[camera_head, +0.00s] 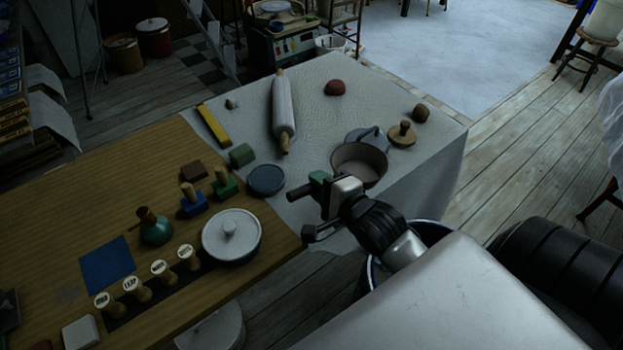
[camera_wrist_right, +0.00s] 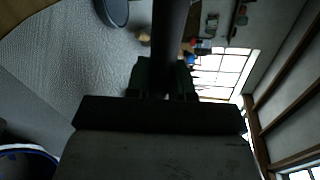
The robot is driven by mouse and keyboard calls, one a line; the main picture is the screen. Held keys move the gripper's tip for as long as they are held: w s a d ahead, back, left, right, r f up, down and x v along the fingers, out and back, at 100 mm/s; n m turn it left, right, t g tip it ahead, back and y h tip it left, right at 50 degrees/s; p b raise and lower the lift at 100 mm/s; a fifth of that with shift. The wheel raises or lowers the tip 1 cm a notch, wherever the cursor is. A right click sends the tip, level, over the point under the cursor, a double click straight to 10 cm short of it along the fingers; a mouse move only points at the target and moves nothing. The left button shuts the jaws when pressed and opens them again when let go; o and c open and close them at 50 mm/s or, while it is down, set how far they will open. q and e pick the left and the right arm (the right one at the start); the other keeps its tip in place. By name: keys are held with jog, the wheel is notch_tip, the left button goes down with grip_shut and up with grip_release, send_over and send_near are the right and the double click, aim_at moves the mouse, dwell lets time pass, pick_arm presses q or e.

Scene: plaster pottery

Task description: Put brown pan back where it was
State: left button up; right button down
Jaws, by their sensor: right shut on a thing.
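The brown pan (camera_head: 358,164) is a small round pan with an open top, over the near right part of the white-covered table. My right gripper (camera_head: 325,187) is just left of and in front of it, shut on its dark handle. The handle (camera_wrist_right: 170,45) runs up between the jaws in the right wrist view. The pan looks about level; I cannot tell whether it touches the cloth. My left gripper is not in view.
A grey-blue object (camera_head: 368,137) and a knobbed wooden disc (camera_head: 402,134) are close behind the pan. A dark blue round dish (camera_head: 266,180) lies to its left. A rolling pin (camera_head: 283,108) lies farther back. A white lidded pot (camera_head: 231,240) stands on the wooden table (camera_head: 60,215).

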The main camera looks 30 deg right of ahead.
jog(key=w+d+r+b, duration=0.1)
jog(key=w+d+r, duration=0.1)
jog(key=w+d, duration=0.25)
jog(key=w+a+f, duration=0.1)
jog(key=a+f, duration=0.1)
jog(key=a, duration=0.1)
jog(key=w+a+f, duration=0.2)
jog(key=a, duration=0.1)
jog(key=w+a+f+b, duration=0.1)
jog(key=a+f, duration=0.1)
jog(key=a, duration=0.1)
jog(key=shift+w+f, duration=0.35)
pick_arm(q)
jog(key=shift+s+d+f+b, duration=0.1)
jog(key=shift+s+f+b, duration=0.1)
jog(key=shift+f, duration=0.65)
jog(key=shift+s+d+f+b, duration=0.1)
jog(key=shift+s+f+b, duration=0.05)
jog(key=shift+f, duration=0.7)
pick_arm(e)
jog(key=shift+a+f, duration=0.1)
jog(key=shift+f, duration=1.9)
jog(key=c, duration=1)
grip_release()
jog(key=shift+f, duration=0.15)
